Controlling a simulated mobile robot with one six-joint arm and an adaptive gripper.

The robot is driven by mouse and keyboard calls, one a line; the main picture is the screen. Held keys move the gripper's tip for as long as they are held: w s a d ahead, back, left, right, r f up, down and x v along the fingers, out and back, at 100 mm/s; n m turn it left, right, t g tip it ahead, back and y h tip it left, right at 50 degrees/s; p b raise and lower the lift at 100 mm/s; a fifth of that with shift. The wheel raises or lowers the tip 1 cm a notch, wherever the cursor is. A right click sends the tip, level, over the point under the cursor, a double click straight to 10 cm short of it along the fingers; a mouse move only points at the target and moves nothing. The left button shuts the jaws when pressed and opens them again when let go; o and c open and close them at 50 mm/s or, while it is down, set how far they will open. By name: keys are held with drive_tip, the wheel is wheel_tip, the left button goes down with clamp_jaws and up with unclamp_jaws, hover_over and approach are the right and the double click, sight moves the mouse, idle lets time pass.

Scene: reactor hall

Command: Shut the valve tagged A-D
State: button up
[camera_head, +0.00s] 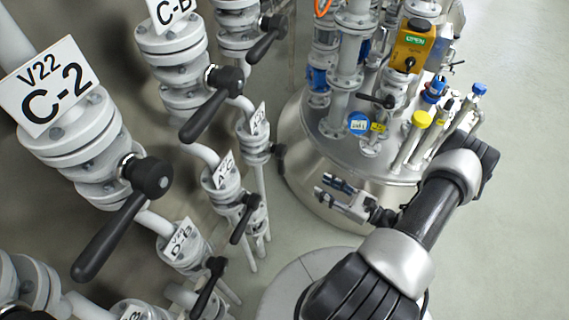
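The tag A-D is not clearly readable on any valve. A small tag (223,170) in the middle row starts with what looks like an A, but its last letter is too small to be sure of. The grey flanged valve (226,196) under it has a black lever (244,219) slanting down and left, across the pipe's line. My gripper (322,188) shows in front of the steel vessel, to the right of this valve and apart from it. Its two fingers point left and look spread, with nothing between them.
Large black-levered valves tagged C-2 (75,135) and C-B (180,70) stand at left. A D-B valve (183,250) is just below the A-tagged one. The steel vessel (305,130) carries pipes and a yellow box (411,46). Open floor (510,240) lies right.

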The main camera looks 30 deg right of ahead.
sight(281, 164)
drive_tip(key=b+x, duration=0.2)
drive_tip(key=x, duration=1.5)
drive_tip(key=shift+a, duration=0.15)
drive_tip(key=shift+c, duration=0.5)
clamp_jaws()
